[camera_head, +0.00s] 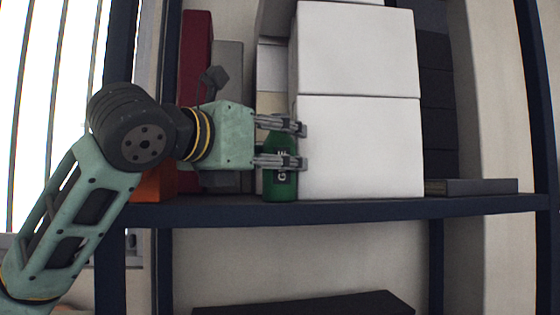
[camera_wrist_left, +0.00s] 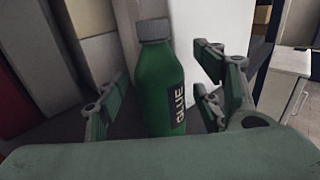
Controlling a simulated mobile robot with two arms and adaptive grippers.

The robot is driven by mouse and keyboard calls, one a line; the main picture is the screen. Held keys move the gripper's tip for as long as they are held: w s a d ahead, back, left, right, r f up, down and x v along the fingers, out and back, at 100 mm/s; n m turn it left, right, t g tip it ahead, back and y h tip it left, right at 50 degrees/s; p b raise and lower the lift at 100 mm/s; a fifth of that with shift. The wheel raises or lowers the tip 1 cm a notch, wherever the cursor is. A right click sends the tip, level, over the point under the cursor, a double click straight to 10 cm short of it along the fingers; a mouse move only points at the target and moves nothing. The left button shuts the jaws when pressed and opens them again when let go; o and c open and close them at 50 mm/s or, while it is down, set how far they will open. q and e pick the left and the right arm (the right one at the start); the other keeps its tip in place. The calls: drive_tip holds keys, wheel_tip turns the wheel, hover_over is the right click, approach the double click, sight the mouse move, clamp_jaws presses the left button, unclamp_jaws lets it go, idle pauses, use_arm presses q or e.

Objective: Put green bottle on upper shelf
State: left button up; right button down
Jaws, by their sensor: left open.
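A green bottle (camera_head: 280,180) with a dark label stands upright on the dark blue shelf (camera_head: 350,208), just left of the white boxes. In the left wrist view the bottle (camera_wrist_left: 158,85) shows a grey cap and a label reading GLUE. My left gripper (camera_head: 300,145) is open, with its fingers pointing right at the bottle's height. In the left wrist view the bottle stands between the two open fingers (camera_wrist_left: 165,105); I cannot tell whether either touches it. The fingers hide part of the bottle in the head view. My right gripper is not in view.
Two stacked white boxes (camera_head: 360,148) stand close on the bottle's right. A red binder (camera_head: 196,60) and an orange item (camera_head: 155,184) are behind my left arm. A flat grey item (camera_head: 480,187) lies at the right, with bare shelf before it.

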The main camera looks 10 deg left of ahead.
use_arm(q)
drive_tip(key=b+v, duration=0.3)
drive_tip(key=v, duration=0.7)
drive_tip(key=shift+b, duration=0.4)
drive_tip(key=shift+f, duration=0.1)
